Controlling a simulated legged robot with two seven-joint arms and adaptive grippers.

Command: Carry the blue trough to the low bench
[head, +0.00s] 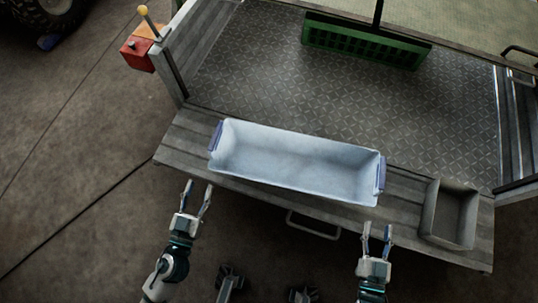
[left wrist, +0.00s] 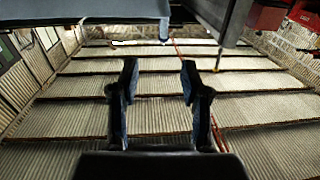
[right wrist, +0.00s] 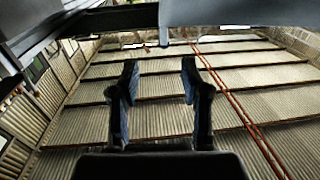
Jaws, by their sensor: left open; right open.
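The blue trough (head: 295,165) is a long pale-blue open box with a darker blue handle at each end. In the head view it sits slightly askew on a grey slatted ledge (head: 190,140) and looks empty. My left gripper (head: 198,187) is open and empty, just in front of the trough's left end, apart from it. It also shows open in the left wrist view (left wrist: 160,80). My right gripper (head: 377,232) is open and empty, in front of the trough's right end and apart from it. It also shows open in the right wrist view (right wrist: 158,82). I cannot identify the low bench.
A grey bin (head: 452,213) stands on the ledge to the trough's right. Behind is a treadplate deck (head: 290,85) with a green broom-like head (head: 365,42). A red box with a lever (head: 138,53) is at the left. A handle (head: 313,226) sticks out below the ledge.

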